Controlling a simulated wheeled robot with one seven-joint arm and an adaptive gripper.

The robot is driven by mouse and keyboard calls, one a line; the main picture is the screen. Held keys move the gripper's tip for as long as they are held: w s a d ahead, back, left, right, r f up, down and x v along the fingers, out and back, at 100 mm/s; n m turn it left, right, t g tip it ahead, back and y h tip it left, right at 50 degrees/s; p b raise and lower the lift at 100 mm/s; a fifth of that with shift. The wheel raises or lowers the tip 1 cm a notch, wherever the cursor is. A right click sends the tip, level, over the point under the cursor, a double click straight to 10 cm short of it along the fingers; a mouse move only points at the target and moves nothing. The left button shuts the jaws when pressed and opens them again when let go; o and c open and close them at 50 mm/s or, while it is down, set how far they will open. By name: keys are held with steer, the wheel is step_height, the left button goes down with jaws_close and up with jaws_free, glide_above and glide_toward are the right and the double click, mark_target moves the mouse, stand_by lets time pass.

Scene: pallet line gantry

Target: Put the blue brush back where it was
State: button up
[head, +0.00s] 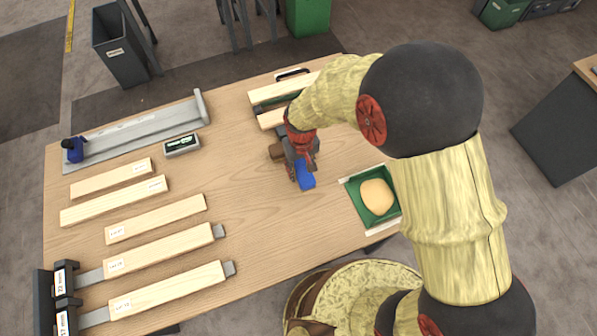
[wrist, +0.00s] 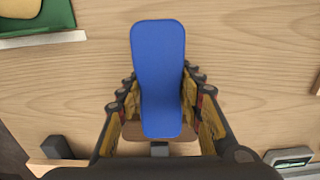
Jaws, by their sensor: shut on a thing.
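The blue brush (head: 305,176) is in my gripper (head: 301,160), over the middle right of the wooden table. In the wrist view the brush (wrist: 158,60) shows as a long blue part between the two fingers of my gripper (wrist: 160,100). The fingers are shut on its sides. A brown piece shows beneath the brush's near end; I cannot tell whether it belongs to the brush. I cannot tell whether the brush touches the table top.
A green tray (head: 352,193) with a yellow sponge-like piece (head: 376,197) sits to the right. Several labelled wooden slats (head: 155,219) lie at the left. A grey rail (head: 140,128) and a small device (head: 181,145) are at the back left. Mid-table wood (head: 235,180) is clear.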

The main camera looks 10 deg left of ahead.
mark_target(298, 172)
steer(key=shift+w+a+f, duration=0.35)
steer(key=shift+w+f, duration=0.1)
steer(key=shift+f, duration=0.3)
steer(key=shift+w+a+f, duration=0.1)
steer(key=shift+f, duration=1.5)
steer(key=shift+f+b, duration=0.1)
steer(key=shift+b, duration=0.2)
steer(key=shift+f, duration=0.1)
steer(key=o, duration=1)
steer(key=shift+o, duration=0.6)
